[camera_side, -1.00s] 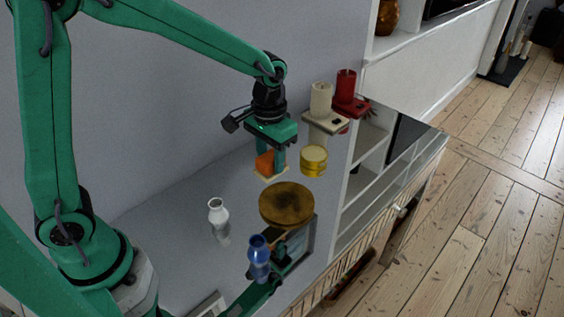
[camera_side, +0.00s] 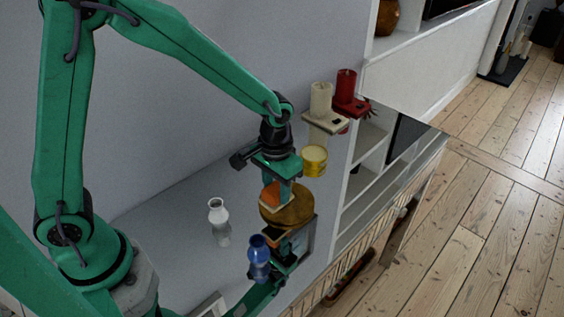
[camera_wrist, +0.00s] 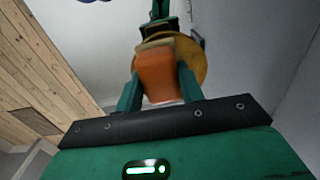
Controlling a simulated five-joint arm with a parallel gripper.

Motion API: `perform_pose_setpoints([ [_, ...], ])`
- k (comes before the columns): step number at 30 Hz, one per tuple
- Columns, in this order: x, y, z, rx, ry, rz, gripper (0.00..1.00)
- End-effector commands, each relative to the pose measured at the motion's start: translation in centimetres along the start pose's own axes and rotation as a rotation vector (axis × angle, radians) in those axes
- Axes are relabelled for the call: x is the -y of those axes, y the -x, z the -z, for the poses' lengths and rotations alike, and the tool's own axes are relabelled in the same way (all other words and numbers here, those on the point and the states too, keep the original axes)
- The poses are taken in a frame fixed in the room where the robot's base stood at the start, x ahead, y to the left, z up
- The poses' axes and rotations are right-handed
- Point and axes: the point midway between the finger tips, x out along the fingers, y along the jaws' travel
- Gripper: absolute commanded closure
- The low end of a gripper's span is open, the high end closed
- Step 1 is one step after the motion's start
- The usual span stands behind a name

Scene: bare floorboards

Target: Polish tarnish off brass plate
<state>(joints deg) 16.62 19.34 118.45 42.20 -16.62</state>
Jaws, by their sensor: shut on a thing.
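The round brass plate (camera_side: 298,213) has a dark, mottled face and shows below my gripper in the side view. My gripper (camera_side: 276,192) is shut on an orange block (camera_side: 270,196) with a pale pad under it. The block overlaps the plate's upper-left part in the side view; I cannot tell whether the pad touches it. In the wrist view, the orange block (camera_wrist: 156,76) sits between both fingers, with the plate (camera_wrist: 197,56) behind it. The block and fingers hide part of the plate.
A yellow tin (camera_side: 315,161) stands just behind the plate. A white bottle (camera_side: 218,222) is to the left and a blue bottle (camera_side: 259,257) in front. Cream (camera_side: 321,100) and red (camera_side: 346,90) cylinders stand farther back.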

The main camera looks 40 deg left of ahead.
Motion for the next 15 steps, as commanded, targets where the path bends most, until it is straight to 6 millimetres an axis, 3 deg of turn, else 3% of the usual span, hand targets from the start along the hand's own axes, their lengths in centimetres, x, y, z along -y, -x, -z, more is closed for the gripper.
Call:
perform_pose_setpoints([
  [12,0.0,-4.5,-0.1,0.004,0.0,0.001,0.8],
  [15,0.0,-3.9,1.0,0.0,0.0,0.0,0.83],
])
